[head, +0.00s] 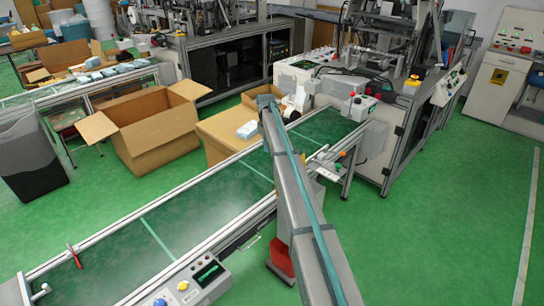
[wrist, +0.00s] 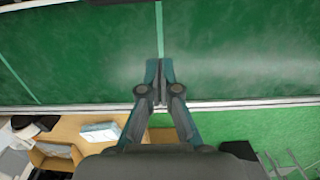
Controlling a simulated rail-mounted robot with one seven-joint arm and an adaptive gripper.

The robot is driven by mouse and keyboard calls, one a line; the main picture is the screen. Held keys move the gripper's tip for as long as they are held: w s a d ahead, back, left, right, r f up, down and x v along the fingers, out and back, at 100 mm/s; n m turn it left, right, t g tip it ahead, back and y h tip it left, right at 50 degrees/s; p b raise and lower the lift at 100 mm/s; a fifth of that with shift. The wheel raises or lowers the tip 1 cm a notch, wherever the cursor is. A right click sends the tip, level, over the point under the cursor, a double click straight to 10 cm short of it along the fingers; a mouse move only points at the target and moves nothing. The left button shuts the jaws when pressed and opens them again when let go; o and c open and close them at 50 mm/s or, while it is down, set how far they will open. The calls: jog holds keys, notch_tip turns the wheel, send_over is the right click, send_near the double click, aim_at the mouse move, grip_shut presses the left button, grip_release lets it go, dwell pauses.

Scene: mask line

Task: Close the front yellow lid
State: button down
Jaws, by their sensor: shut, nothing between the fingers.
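I cannot pick out a thing that is clearly a front yellow lid. A small yellow cap-like part (head: 411,84) sits on the machine at the right in the head view; I cannot tell if it is a lid. A large tan cardboard box (head: 155,130) stands open with its flaps spread. My gripper (wrist: 159,80) shows in the wrist view with its fingertips together and nothing between them. It is over the green conveyor belt (wrist: 225,50), near the belt's metal edge. In the head view my arm hides the gripper.
The long green conveyor (head: 205,205) runs from lower left to the machine (head: 400,120). Another carton (head: 218,135) with a pale packet (head: 247,130) stands beside it. A grey bin (head: 30,160) is at the left. Green floor (head: 440,220) is clear at the right.

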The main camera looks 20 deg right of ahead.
jog(key=s+d+f+p, duration=0.2)
jog(key=s+f+p, duration=0.1)
jog(key=f, duration=0.5)
jog(key=shift+s, duration=0.3)
dwell(0.3)
